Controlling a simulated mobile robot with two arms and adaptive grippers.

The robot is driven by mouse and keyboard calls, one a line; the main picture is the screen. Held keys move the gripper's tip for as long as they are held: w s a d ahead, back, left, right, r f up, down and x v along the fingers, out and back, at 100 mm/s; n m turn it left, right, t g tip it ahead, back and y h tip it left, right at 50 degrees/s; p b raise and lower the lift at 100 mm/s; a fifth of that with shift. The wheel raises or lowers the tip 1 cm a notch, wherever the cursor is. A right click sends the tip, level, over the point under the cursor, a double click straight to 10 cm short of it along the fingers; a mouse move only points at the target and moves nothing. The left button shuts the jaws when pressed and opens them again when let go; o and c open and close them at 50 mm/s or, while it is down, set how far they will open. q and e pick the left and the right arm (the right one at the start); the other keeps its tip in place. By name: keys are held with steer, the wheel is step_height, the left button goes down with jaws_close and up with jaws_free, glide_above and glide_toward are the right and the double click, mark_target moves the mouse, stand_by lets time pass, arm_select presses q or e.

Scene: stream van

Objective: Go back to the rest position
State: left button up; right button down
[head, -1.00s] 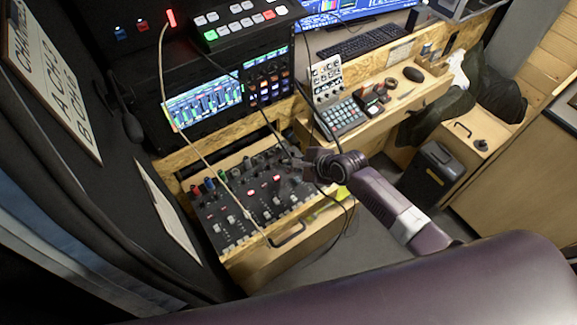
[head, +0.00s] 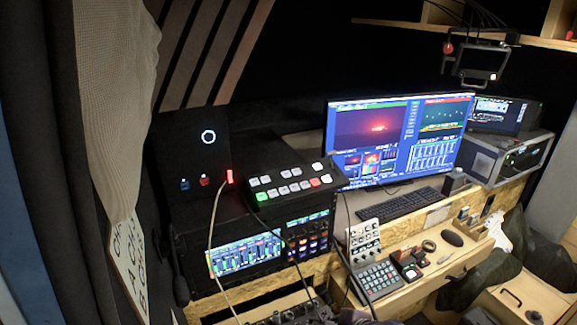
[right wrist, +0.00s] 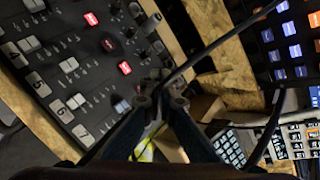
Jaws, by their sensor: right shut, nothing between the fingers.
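My right gripper (right wrist: 163,92) shows in the right wrist view with its two fingers together at the tips and nothing between them. It is over the edge of the audio mixer (right wrist: 75,75), which has red-lit buttons and faders. A dark cable (right wrist: 215,45) passes close to the fingertips; I cannot tell whether it touches them. In the head view only a small dark part of my right arm shows at the bottom edge, and the fingertips are hidden. My left gripper is in neither view.
In the head view a video switcher (head: 290,187) sits above a rack screen (head: 245,256). A large monitor (head: 397,140), a keyboard (head: 395,204) and a button pad (head: 375,279) stand to the right. A pale cable (head: 212,225) hangs down in front of the rack. A curtain (head: 105,110) is at left.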

steer(key=s+a+r+n+g+h, duration=0.1)
steer(key=s+r+n+g, duration=0.1)
steer(key=s+n, duration=1.15)
steer(key=s+d+r+n+g+h, duration=0.1)
steer(key=s+d+r+n+h, duration=0.25)
steer(key=s, duration=0.55)
steer(key=s+d+r+n+g+h, duration=0.1)
steer(key=s+d+r+n, duration=0.2)
steer(key=s+d+n, duration=0.4)
steer(key=s+a+f+m+g+b, duration=0.2)
steer(key=f+b, duration=0.5)
steer(key=f, duration=2.7)
steer(key=s+d+f+b, duration=0.2)
steer(key=s+f+b, duration=0.1)
steer(key=s+f, duration=0.6)
steer(key=s+d+f+b, duration=0.1)
steer(key=s+f+b, duration=0.2)
steer(key=s+f, duration=0.6)
step_height(320, 180, down, 4)
steer(key=shift+s+d+g, duration=0.2)
steer(key=shift+d+g, duration=0.1)
steer(key=shift+d, duration=0.1)
steer(key=shift+s, duration=0.15)
